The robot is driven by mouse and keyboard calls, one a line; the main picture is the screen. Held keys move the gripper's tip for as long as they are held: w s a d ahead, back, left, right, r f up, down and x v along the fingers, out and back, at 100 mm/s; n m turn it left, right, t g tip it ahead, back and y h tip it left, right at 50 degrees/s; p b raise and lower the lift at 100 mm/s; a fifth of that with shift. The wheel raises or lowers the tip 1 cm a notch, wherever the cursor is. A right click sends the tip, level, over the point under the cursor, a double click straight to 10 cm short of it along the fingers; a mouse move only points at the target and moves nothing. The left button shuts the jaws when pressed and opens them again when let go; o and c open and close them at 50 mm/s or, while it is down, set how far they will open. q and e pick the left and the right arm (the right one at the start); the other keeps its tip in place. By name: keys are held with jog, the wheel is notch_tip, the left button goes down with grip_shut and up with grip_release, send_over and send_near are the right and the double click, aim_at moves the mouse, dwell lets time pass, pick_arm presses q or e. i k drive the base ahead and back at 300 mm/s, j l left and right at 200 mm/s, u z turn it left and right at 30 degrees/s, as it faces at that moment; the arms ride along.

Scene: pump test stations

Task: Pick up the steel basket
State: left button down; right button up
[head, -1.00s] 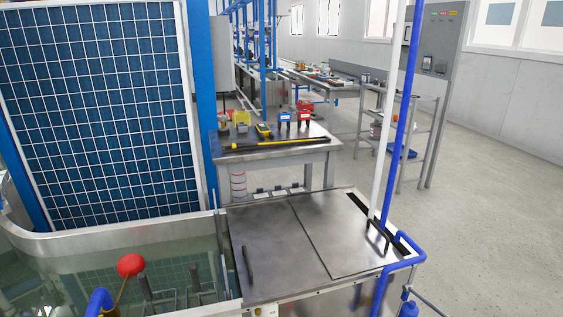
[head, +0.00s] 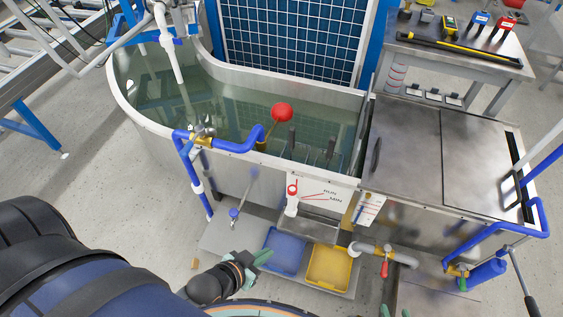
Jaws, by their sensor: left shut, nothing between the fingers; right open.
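The steel basket (head: 331,148) appears to sit in the water tank (head: 240,152) near its front wall. Its two dark upright handles stand out of the water, and its wire body below is hard to make out. My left gripper (head: 262,258) is low in front of the tank, beside the blue bin, shut and empty, well apart from the basket. My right gripper (head: 395,311) shows only as greenish fingertips at the bottom edge, open. It is also apart from the basket.
A red float ball (head: 281,112) and blue pipe (head: 228,146) are left of the basket. A steel cover (head: 410,135) lies to its right. A blue bin (head: 284,251) and yellow bin (head: 329,268) stand below the tank front, near a red-handled valve (head: 384,268).

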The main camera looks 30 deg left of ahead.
aim_at(292, 130)
jog(key=u, duration=0.7)
